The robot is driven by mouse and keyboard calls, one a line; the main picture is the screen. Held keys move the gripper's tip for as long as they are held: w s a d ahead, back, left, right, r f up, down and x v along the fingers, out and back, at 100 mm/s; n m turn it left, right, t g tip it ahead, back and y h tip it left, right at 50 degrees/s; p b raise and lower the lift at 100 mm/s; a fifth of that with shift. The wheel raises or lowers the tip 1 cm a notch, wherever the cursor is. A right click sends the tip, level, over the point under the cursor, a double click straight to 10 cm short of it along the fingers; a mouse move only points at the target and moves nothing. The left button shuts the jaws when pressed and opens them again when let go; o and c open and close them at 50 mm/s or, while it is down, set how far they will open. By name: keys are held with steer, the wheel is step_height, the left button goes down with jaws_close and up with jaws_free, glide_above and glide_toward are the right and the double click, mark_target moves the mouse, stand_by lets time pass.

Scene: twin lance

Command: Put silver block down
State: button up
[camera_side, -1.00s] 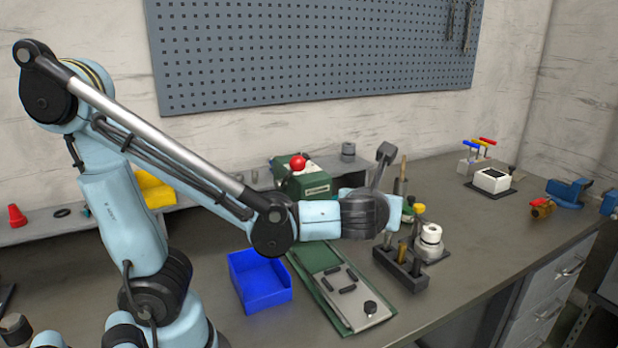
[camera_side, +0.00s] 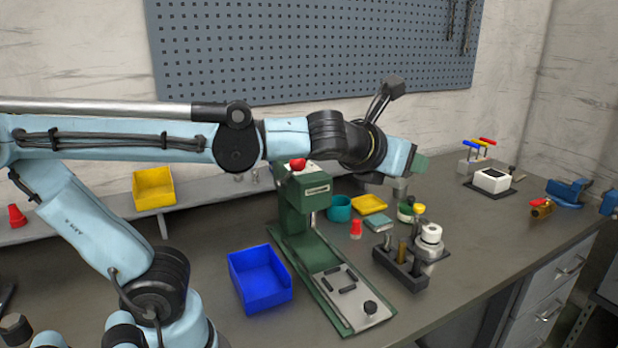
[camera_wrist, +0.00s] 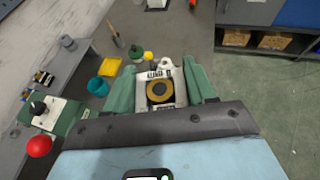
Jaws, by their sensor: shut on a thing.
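My gripper (camera_side: 412,172) is high over the workbench, to the right of the green press. Its green fingers show in the wrist view (camera_wrist: 160,84), one on each side of a silver block (camera_wrist: 180,97). The block has a round dark opening with a gold-coloured ring facing the camera. In the side view the silver block (camera_side: 399,184) shows as a small grey shape under the fingers, partly hidden by the wrist. The gripper is shut on it and it looks clear of the bench.
The green press (camera_side: 306,205) with a red knob stands at centre. A blue bin (camera_side: 259,280) is left of it. A black rack (camera_side: 399,268) with upright pieces stands front right, beside a white-topped silver fixture (camera_side: 430,240). A teal cup (camera_side: 340,208) and yellow tray (camera_side: 370,204) lie behind.

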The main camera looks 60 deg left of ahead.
steer(key=shift+r, duration=0.4)
steer(key=shift+a+f, duration=0.1)
steer(key=shift+w+a+f, duration=0.2)
steer(key=shift+f, duration=0.05)
steer(key=a+f+n+g+y, duration=0.4)
steer(key=a+f+n+y, duration=0.15)
steer(key=f, duration=0.25)
steer(key=n+g+y, duration=0.4)
steer(key=n+g, duration=0.5)
glide_above(337, 278)
step_height(337, 278, down, 9)
steer(key=shift+r, duration=0.2)
steer(key=shift+f, duration=4.8)
